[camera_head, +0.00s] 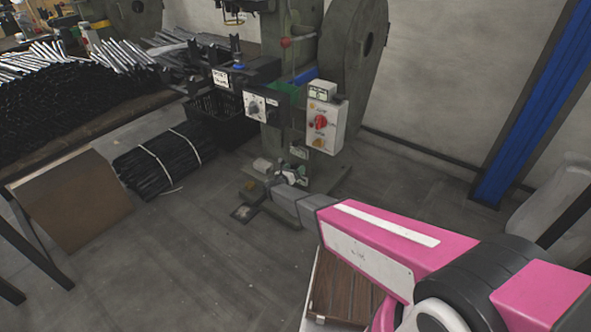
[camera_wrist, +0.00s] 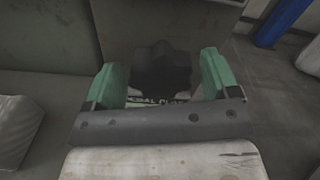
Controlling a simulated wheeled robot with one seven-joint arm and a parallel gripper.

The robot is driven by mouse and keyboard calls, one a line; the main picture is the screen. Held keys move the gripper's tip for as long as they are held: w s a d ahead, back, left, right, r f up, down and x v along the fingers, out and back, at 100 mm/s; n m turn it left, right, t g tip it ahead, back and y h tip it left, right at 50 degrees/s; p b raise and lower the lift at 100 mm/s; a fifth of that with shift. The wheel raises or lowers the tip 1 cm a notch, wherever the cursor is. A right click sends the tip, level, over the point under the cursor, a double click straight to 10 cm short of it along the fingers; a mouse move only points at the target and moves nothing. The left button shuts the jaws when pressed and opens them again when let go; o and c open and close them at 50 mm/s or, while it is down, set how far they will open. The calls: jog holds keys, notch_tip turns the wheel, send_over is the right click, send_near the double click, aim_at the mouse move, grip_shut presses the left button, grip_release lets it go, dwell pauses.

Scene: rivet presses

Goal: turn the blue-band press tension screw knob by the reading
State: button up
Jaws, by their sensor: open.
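A dark, lobed knob (camera_wrist: 162,72) stands in the middle of the wrist view. My gripper (camera_wrist: 160,62) is open, with one green finger on each side of the knob. Small gaps seem to show between fingers and knob; contact cannot be told. My arm reaches to the press's lower front, where the knob is not clear.
A white control box (camera_head: 325,125) with a red knob hangs on the press front. A blue post (camera_head: 535,100) rises at right. Floor between is open.

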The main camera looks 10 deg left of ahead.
jog(key=shift+w+d, duration=0.15)
jog(key=shift+w, duration=0.2)
jog(key=shift+c, duration=0.3)
jog(key=c, duration=0.9)
jog(key=shift+o, duration=0.2)
